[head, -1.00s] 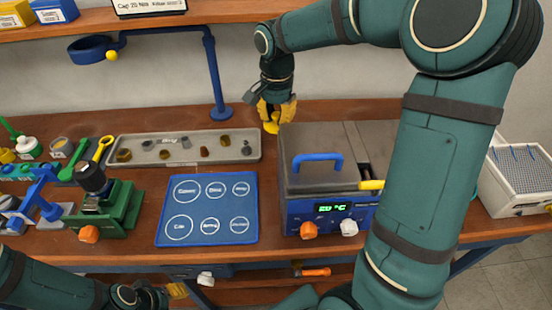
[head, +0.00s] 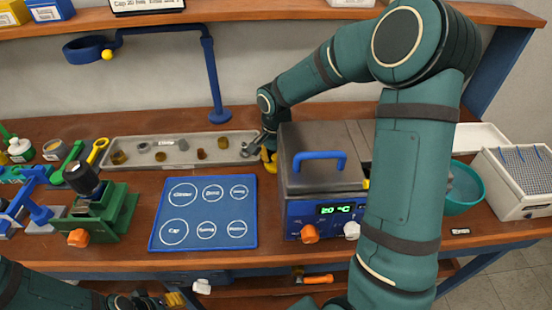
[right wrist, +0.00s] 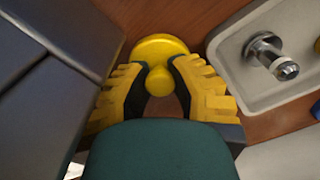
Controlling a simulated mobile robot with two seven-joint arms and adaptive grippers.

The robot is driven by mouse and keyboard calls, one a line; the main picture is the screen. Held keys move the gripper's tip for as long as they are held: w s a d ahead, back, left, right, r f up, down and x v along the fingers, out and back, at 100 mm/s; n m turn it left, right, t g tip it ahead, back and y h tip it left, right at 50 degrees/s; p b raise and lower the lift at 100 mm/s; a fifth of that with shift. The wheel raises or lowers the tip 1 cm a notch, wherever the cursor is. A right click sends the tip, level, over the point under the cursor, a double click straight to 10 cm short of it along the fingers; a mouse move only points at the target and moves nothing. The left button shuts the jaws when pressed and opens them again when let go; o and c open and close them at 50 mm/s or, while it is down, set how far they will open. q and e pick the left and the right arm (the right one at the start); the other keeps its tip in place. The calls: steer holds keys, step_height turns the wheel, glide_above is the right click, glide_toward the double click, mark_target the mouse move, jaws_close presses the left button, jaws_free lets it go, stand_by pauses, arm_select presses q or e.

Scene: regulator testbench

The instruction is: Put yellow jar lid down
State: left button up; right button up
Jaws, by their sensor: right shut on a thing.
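The yellow jar lid (right wrist: 158,46) is a round disc with a knob, seen in the right wrist view. My right gripper (right wrist: 160,92) is shut on the lid's knob, with a yellow finger on each side. In the head view my right gripper (head: 268,158) is low in the narrow strip between the grey parts tray and the metal bath, close to the wooden bench. I cannot tell whether the lid touches the wood. My left gripper (head: 174,300) is at the bottom edge of the head view, and its finger opening cannot be made out.
The grey tray (head: 118,174) with several small parts lies left of my right gripper. The metal bath with a blue handle (head: 320,156) stands close on its right. A blue labelled mat (head: 205,212) lies in front. A teal bowl (head: 462,190) and white rack (head: 515,185) are further right.

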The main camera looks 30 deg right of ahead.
steer(key=shift+r, duration=0.1)
steer(key=o, duration=0.6)
steer(key=shift+c, duration=0.2)
